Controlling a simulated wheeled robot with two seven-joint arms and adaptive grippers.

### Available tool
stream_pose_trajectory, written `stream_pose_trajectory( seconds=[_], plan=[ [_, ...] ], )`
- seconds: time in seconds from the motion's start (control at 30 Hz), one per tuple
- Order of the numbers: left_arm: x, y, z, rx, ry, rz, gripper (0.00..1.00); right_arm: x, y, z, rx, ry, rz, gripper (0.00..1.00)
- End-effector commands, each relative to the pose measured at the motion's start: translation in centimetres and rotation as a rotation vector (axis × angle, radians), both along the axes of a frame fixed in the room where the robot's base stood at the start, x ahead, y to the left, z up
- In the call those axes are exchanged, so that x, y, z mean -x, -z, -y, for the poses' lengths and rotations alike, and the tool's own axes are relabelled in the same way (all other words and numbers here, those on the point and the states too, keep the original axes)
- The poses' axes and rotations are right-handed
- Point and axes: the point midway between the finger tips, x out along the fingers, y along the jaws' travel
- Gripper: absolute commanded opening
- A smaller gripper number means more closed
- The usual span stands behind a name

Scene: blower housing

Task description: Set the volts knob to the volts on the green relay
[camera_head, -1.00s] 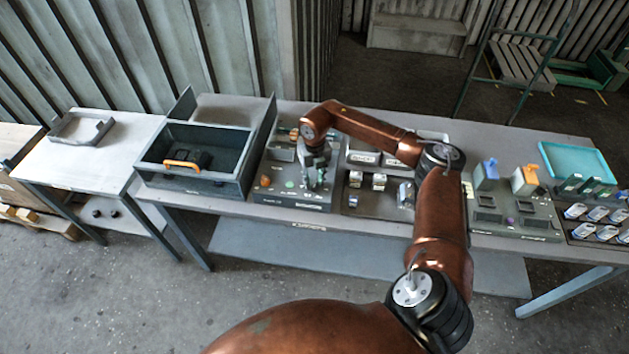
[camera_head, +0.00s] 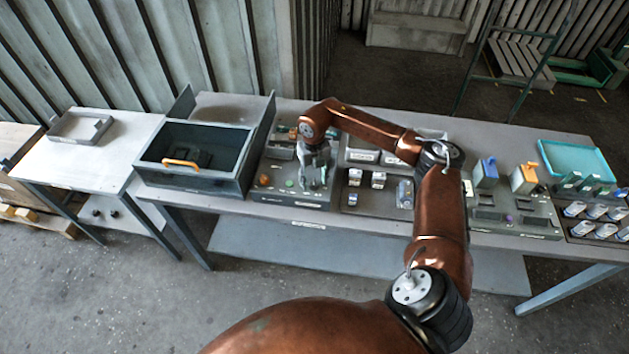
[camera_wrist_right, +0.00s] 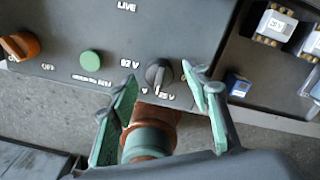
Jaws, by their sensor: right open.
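The volts knob (camera_wrist_right: 158,75) is a dark round knob with a pale pointer on the grey control panel (camera_wrist_right: 110,20). White markings by it include a "V" label, but its exact setting is hard to read. My right gripper (camera_wrist_right: 158,78) is open, with one green-padded finger on each side of the knob; I cannot tell whether they touch it. In the head view the right gripper (camera_head: 316,178) covers part of the panel. I cannot pick out the green relay for sure, and no volts figure on one is readable. My left gripper is not in view.
An orange knob (camera_wrist_right: 20,45) and a green button (camera_wrist_right: 90,61) sit left of the volts knob. A tray with several small blocks (camera_head: 378,179) lies just right. A dark box with an orange handle (camera_head: 182,163) stands left. A teal tray (camera_head: 575,158) is far right.

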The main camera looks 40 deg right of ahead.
Motion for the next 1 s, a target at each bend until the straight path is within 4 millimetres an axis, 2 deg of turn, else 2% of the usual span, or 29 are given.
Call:
stream_pose_trajectory(
  seconds=[0.17, 0.4, 0.53, 0.73, 1.0],
  plan=[
    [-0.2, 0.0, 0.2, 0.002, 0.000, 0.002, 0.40, -0.2, -2.8, 0.0, 0.000, -0.001, 0.005, 0.44],
    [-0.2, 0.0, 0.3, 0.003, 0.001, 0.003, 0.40, -0.1, -7.8, 0.0, 0.001, 0.001, 0.004, 0.44],
    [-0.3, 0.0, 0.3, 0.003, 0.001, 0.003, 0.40, -0.1, -9.9, 0.0, -0.001, 0.000, 0.001, 0.44],
    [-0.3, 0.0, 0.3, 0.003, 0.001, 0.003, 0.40, 0.0, -11.5, 0.0, 0.000, 0.000, -0.001, 0.44],
    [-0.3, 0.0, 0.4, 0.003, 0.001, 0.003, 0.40, 0.0, -11.6, 0.0, -0.001, 0.000, -0.002, 0.44]
  ],
)
